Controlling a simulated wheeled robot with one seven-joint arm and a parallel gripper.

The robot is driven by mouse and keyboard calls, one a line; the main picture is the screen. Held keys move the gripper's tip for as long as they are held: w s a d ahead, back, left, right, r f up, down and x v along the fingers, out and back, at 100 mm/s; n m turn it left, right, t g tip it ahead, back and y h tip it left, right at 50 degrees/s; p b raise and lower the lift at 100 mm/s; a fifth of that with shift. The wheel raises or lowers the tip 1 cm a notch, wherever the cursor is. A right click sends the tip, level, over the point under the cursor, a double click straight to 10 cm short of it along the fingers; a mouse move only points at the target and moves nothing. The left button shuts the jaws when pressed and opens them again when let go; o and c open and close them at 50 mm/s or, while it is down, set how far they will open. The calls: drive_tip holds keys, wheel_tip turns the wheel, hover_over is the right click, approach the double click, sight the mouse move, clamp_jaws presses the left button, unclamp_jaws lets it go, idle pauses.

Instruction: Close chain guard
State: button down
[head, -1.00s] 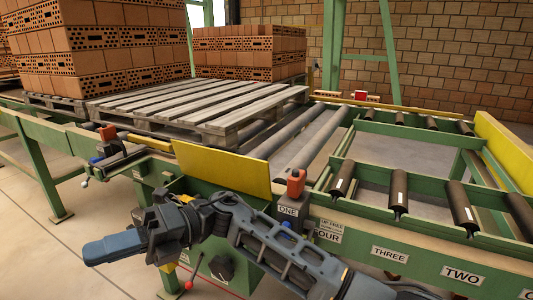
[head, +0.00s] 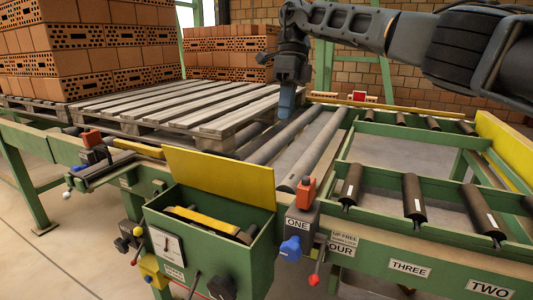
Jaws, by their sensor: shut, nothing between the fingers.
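The chain guard looks to be the yellow panel (head: 218,178) on the green box (head: 235,265) at the front of the conveyor. It stands raised along the box's back edge, so the box is open on top. A yellow bar and dark round parts (head: 205,222) show inside the box. My gripper (head: 286,112) is shut and empty. It points down above the rollers, beyond the panel and to its right, apart from it. My arm reaches in from the upper right.
An orange-topped post marked ONE (head: 303,205) with a blue knob stands right of the box. Levers and a gauge (head: 167,245) are on its front left. A wooden pallet (head: 190,115) and brick stacks (head: 85,45) lie behind. Grey rollers (head: 310,150) run beyond the panel.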

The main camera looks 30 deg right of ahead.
approach(271, 179)
wheel_tip(271, 179, down, 3)
drive_tip(key=w+d, duration=0.2)
drive_tip(key=d, duration=0.1)
drive_tip(key=shift+s+a+f, duration=0.3)
drive_tip(key=shift+s+a, duration=0.1)
drive_tip(key=shift+a, duration=0.25)
drive_tip(key=shift+s+a+f, duration=0.35)
drive_tip(key=shift+a, duration=0.25)
drive_tip(key=shift+s+a+f, duration=0.3)
drive_tip(key=shift+s+a, duration=0.1)
drive_tip(key=shift+a, duration=0.25)
drive_tip(key=shift+a, duration=0.1)
